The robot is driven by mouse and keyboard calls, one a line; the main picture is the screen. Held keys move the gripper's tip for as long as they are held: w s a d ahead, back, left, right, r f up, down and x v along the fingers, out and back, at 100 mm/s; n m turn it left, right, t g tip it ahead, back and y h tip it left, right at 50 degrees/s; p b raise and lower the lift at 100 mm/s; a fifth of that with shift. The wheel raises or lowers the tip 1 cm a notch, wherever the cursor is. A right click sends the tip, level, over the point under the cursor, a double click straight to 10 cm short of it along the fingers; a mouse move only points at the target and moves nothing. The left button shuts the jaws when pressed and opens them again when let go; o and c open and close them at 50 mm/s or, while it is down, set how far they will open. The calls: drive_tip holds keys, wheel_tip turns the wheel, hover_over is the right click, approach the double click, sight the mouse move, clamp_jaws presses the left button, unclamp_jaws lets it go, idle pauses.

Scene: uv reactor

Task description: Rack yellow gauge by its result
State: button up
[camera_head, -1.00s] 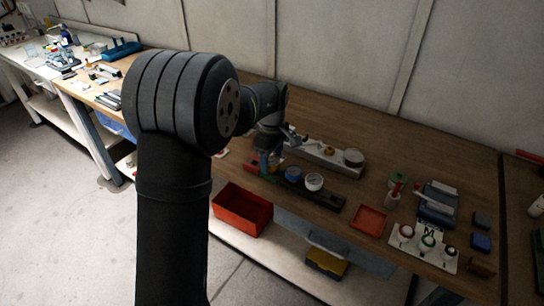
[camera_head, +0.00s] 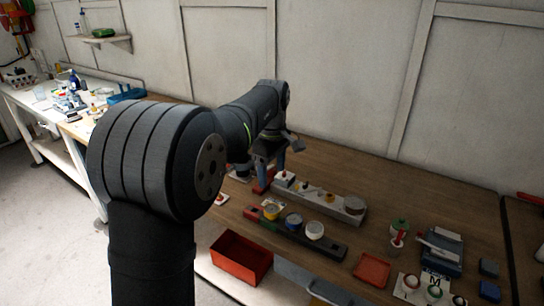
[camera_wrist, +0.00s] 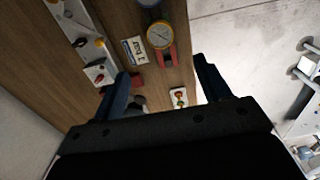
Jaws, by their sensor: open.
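The yellow gauge (camera_head: 271,210), a round dial with a yellow rim, sits at the left, red end of a long dark holder (camera_head: 330,246). It also shows in the wrist view (camera_wrist: 160,36), with a red part of the holder around its lower side. A blue gauge (camera_head: 293,221) and a white gauge (camera_head: 314,230) sit beside it to the right in the head view. My gripper (camera_head: 271,170) is open and empty, above the bench behind and left of the yellow gauge. In the wrist view its fingers (camera_wrist: 165,75) are spread, with the gauge beyond them.
A grey fixture (camera_head: 335,210) with knobs stands behind the holder. A printed card (camera_wrist: 135,50) lies beside the gauge. A small white button plate (camera_head: 221,199) is near the front edge. A red bin (camera_head: 241,258) is below; a red tray (camera_head: 371,270) lies right.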

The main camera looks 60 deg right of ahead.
wheel_tip(320, 180, up, 4)
drive_tip(key=r, duration=0.1)
hover_over(272, 208)
drive_tip(key=shift+f, duration=0.25)
drive_tip(key=shift+f, duration=0.1)
idle(0.4)
wheel_tip(272, 208, down, 17)
drive_tip(key=shift+f, duration=0.1)
idle(0.4)
drive_tip(key=shift+r, duration=0.25)
wheel_tip(272, 208, up, 17)
wheel_tip(272, 208, down, 17)
drive_tip(key=shift+f, duration=0.1)
wheel_tip(272, 208, up, 8)
drive_tip(key=shift+r, duration=0.25)
idle(0.5)
